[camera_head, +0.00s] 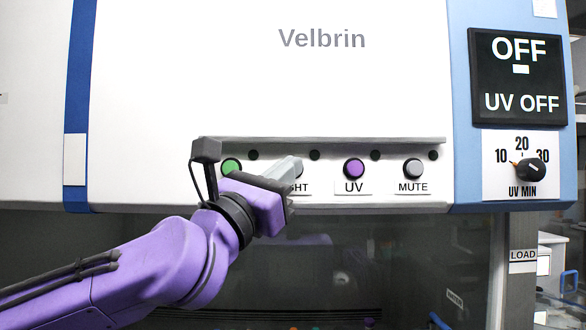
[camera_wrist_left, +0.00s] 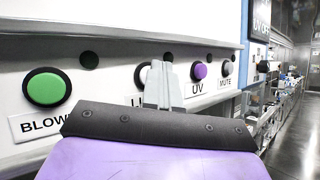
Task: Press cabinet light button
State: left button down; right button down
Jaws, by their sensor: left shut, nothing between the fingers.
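The cabinet's button strip (camera_head: 330,141) runs along the lower front of the white Velbrin cabinet (camera_head: 200,70). The light button (camera_wrist_left: 141,74) is mostly hidden behind my fingers; its label, partly covered, ends in "HT" in the head view. My left gripper (camera_head: 294,165) is shut and empty, its tips right in front of or at the light button. In the wrist view the fingertips (camera_wrist_left: 158,68) overlap the button's right side. I cannot tell whether they touch it. The display (camera_head: 518,77) reads "OFF" and "UV OFF". My right gripper is not in view.
The green blower button (camera_wrist_left: 47,88) is left of my fingers. The purple UV button (camera_head: 353,169) and grey mute button (camera_head: 413,168) are to the right. A UV MIN knob (camera_head: 530,169) sits farther right. Dark glass (camera_head: 400,270) lies below the panel.

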pick_arm(q)
jog(key=shift+s+f+b, duration=0.1)
jog(key=shift+s+b, duration=0.3)
jog(key=shift+s, duration=0.45)
jog(key=s+b, duration=0.1)
jog(key=s, duration=0.4)
dwell(0.6)
